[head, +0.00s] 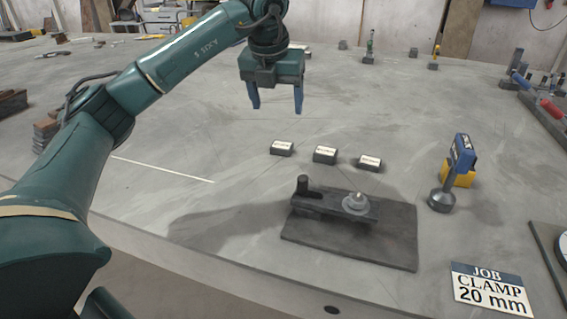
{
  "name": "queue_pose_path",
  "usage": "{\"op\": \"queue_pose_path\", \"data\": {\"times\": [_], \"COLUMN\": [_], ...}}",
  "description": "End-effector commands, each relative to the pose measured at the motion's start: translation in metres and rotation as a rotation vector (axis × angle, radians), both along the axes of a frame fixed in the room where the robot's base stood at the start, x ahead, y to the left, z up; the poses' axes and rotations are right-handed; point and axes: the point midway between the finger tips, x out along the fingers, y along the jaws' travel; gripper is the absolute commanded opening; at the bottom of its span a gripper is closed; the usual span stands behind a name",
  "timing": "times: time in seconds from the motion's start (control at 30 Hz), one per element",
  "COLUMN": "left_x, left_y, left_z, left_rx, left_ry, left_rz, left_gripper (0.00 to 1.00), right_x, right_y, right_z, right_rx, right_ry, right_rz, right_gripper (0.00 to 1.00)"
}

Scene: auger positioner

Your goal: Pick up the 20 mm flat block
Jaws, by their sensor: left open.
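Three small dark blocks with pale labelled tops stand in a row mid-table: a left block (282,148), a middle block (325,154) and a right block (370,163). Their labels are too small to read, so I cannot tell which is the 20 mm one. My left gripper (275,108) is open and empty, fingers pointing down, above the table and behind the left block in the picture. It touches none of the blocks. My right gripper is not in view. A sign (492,288) at the front right reads "JOB CLAMP 20 mm".
A dark clamp fixture (335,204) with an upright post and round knob lies on a dark mat (400,240) in front of the blocks. A blue and yellow device (460,160) stands to the right. Tools line the far edges.

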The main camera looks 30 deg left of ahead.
Motion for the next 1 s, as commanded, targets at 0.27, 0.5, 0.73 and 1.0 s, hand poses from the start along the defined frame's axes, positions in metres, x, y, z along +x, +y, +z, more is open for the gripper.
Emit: {"op": "queue_pose_path", "data": {"times": [0.27,0.5,0.73,1.0], "left_x": [0.012,0.021,0.027,0.04], "left_y": [0.005,0.008,0.01,0.016], "left_z": [-0.044,-0.073,-0.086,-0.122], "left_rx": [0.005,0.005,0.003,0.004], "left_ry": [0.004,0.002,0.002,0.002], "left_rz": [0.006,0.004,0.005,0.003], "left_gripper": [0.71,0.71,0.71,0.71], "right_x": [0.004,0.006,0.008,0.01], "right_y": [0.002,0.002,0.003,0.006], "right_z": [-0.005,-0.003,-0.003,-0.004], "right_rx": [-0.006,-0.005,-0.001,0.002], "right_ry": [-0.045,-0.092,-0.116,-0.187], "right_rz": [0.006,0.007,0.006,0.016], "right_gripper": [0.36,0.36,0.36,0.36]}}
